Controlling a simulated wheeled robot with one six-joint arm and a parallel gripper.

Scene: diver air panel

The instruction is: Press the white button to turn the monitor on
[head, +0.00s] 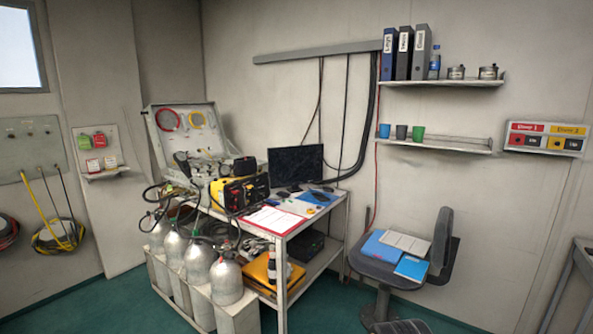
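The monitor (296,165) stands on the white work table (312,222) near the back wall. Its screen is dark. I cannot make out a white button on or near it; at this distance such a small part is too small to tell. My gripper is not in view.
A yellow-and-black unit (240,193) and a red clipboard (271,220) lie on the table left of and before the monitor. Several gas cylinders (226,281) stand at its left front. A chair (391,266) with blue folders stands to its right. Green floor shows in front.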

